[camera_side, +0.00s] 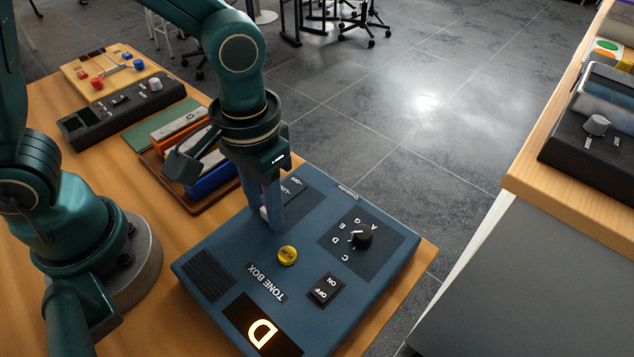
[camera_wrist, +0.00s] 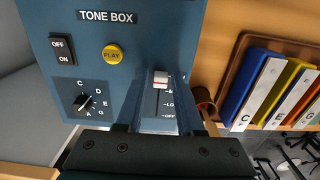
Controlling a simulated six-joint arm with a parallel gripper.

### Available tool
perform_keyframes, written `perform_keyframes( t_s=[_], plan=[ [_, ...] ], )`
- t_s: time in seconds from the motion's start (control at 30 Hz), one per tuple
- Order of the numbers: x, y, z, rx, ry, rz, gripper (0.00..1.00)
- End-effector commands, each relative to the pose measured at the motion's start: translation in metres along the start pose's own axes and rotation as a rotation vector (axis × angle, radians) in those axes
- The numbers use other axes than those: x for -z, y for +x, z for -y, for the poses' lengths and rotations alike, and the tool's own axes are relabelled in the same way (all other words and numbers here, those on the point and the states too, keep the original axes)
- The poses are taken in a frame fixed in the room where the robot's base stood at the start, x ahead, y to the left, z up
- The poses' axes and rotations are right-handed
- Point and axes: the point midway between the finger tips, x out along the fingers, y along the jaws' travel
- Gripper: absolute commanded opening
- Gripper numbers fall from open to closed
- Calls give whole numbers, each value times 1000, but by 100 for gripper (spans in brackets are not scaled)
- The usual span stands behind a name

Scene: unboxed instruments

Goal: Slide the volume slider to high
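The blue tone box (camera_side: 215,232) lies on the wooden table in the side view and fills the left of the wrist view (camera_wrist: 60,15). Its volume slider has a white cap with a red line (camera_wrist: 161,80), on a dark strip marked LO and OFF. The cap stands on the side away from OFF, past LO; the mark beside it is hard to read. My gripper (camera_side: 272,222) points down over the strip, its bluish fingertips at the cap. In the wrist view the fingers (camera_wrist: 161,88) flank the cap; whether they grip it is unclear.
On the box are a yellow PLAY button (camera_side: 287,255), a pitch knob (camera_side: 361,237), an ON/OFF switch (camera_side: 325,289) and a lit D display (camera_side: 262,333). A brown tray of coloured bars (camera_side: 190,205) stands close by, behind my gripper. A second table (camera_side: 520,180) is at right.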

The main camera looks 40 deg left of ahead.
Motion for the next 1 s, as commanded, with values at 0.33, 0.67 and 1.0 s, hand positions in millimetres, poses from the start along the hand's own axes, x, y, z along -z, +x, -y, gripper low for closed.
perform_keyframes(
  t_s=[0.33, 0.67, 1.0],
  plan=[
    [1, 0, 1, 2, 2, -4, 52],
    [2, -36, 0, -1, 2, -9, 52],
    [0, -51, 0, 1, 2, -3, 52]
  ],
)
